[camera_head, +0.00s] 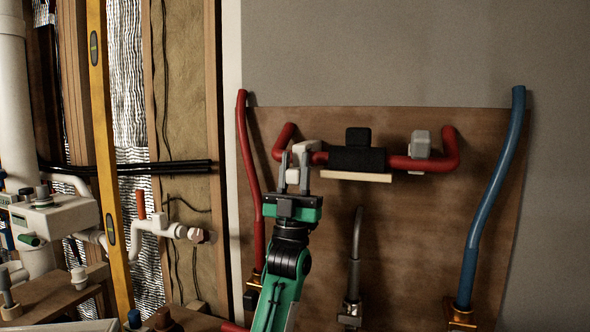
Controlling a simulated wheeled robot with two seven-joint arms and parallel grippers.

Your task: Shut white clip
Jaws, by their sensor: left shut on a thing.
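A white clip (306,146) sits at the left part of the red horizontal pipe (400,162) on the brown board. A small white part (293,176) shows lower down, between the fingers of my left gripper (294,168). My left gripper points up from below and is shut on this white part, with a finger on each side. The fingers hide some of the clip, so I cannot tell if its halves meet. A second, light grey clip (420,143) is on the pipe at the right. My right gripper is not in view.
A black sleeve (357,159) wraps the pipe's middle above a pale wooden strip (356,176). A grey pipe (354,255), a red pipe (254,190) and a blue pipe (489,200) rise along the board (420,240). White plumbing and a yellow level (112,200) stand left.

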